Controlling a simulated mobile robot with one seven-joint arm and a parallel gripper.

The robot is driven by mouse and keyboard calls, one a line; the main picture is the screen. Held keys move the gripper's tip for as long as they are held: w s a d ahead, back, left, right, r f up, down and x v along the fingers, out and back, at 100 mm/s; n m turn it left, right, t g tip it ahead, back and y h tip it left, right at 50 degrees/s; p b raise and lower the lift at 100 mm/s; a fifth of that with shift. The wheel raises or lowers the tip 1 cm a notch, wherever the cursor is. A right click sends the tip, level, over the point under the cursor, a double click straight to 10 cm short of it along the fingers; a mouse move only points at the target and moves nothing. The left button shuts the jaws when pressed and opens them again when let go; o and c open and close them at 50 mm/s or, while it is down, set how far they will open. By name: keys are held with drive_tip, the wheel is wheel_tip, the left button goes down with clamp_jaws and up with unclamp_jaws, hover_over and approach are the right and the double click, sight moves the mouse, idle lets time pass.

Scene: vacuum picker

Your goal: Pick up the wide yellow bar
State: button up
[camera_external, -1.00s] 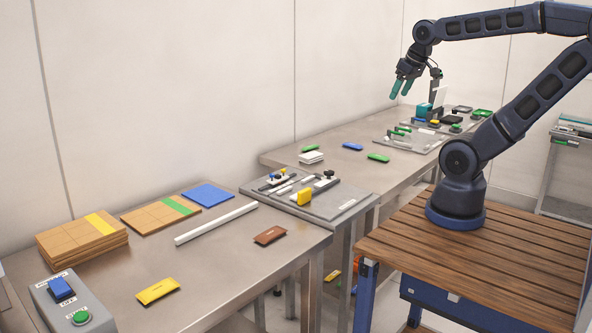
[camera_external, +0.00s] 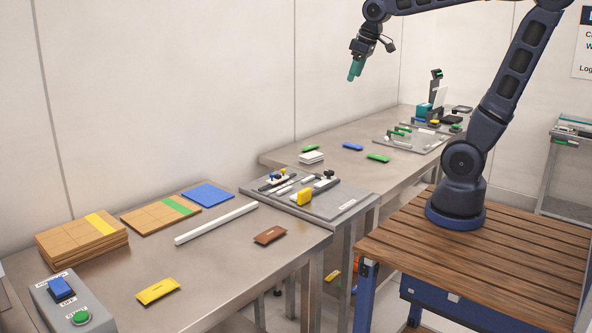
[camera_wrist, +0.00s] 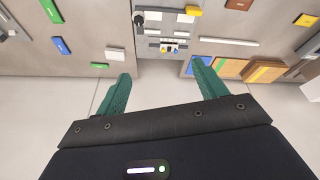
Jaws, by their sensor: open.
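A flat yellow bar (camera_external: 158,291) lies on the near metal table, toward its front edge. It also shows at the top right of the wrist view (camera_wrist: 306,20). A smaller yellow block (camera_external: 304,197) stands on a grey plate farther back, and it is at the top of the wrist view (camera_wrist: 193,11). My gripper (camera_external: 355,73) is high in the air, above and behind the grey plate, far from the yellow bar. In the wrist view its two teal fingers (camera_wrist: 162,70) are apart with nothing between them.
A brown piece (camera_external: 270,235) and a white bar (camera_external: 216,223) lie on the near table. Cardboard stacks (camera_external: 82,240) stand at the back left. A switch box (camera_external: 72,300) is at the front left. The table around the yellow bar is clear.

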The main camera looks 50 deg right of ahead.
drive_tip(key=w+a+f+n+g, duration=0.1)
drive_tip(key=w+a+n, duration=0.2)
drive_tip(key=w+a, duration=0.8)
drive_tip(key=w+a+f+n+g, duration=0.1)
drive_tip(key=w+a+f+n, duration=0.35)
drive_tip(key=a, duration=1.05)
drive_tip(key=w+a+f+n, duration=0.1)
drive_tip(key=w+a+f, duration=0.15)
drive_tip(key=a, duration=0.75)
drive_tip(key=w+a+f+n, duration=0.1)
drive_tip(key=w+a+f, duration=0.15)
drive_tip(key=a, duration=0.65)
drive_tip(key=n+g, duration=0.2)
drive_tip(key=n, duration=0.3)
hover_over(162, 286)
drive_tip(key=shift+h, duration=0.3)
drive_tip(key=f, duration=2.9)
drive_tip(key=shift+w, duration=0.4)
drive_tip(key=shift+s+f, duration=0.2)
drive_tip(key=shift+f, duration=1.1)
drive_tip(key=shift+s+f, duration=0.15)
drive_tip(key=shift+f, duration=1.15)
drive_tip(key=c, duration=1.1)
